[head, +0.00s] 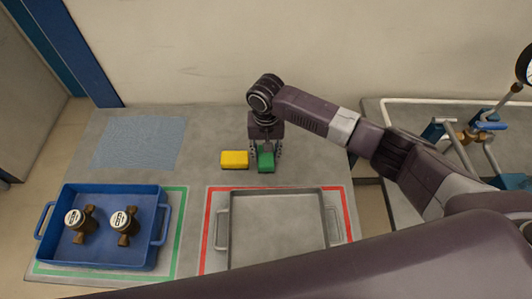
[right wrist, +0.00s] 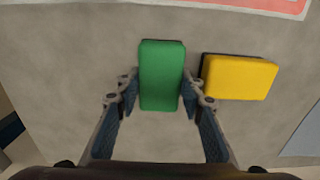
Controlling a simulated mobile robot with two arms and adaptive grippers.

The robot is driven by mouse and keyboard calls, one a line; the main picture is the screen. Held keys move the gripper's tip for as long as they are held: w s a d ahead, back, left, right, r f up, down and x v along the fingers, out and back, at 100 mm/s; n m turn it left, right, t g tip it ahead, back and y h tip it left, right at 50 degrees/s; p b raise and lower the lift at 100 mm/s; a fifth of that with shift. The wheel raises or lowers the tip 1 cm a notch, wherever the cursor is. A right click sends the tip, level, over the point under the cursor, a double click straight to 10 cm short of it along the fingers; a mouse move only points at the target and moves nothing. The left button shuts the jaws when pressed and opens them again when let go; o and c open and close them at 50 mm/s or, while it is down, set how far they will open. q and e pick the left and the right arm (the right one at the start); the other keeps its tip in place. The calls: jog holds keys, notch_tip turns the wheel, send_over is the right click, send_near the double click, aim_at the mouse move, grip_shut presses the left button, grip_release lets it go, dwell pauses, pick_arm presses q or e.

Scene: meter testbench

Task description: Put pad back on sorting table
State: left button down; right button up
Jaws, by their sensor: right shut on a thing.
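A green pad (head: 265,161) is between the fingers of my right gripper (head: 265,150), at the back middle of the grey sorting table (head: 215,128). In the right wrist view the green pad (right wrist: 161,75) stands upright in the picture between the two fingers of my right gripper (right wrist: 163,100), which is shut on its sides. The pad is at or close to the table surface; I cannot tell whether it touches. A yellow pad (head: 234,159) lies on the table just left of it and shows in the right wrist view (right wrist: 238,77). My left gripper is not in view.
A blue tray (head: 155,195) with two brass meters (head: 124,222) sits in a green outline at front left. An empty grey tray (head: 275,195) sits in a red outline. A blue mat (head: 138,142) lies at back left. Pipes (head: 467,135) stand at right.

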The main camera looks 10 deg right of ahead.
jog(key=o, duration=0.7)
jog(key=shift+f, duration=0.1)
jog(key=shift+o, duration=0.2)
notch_tip(320, 180, up, 12)
jog(key=b, duration=0.2)
jog(key=shift+r, duration=0.2)
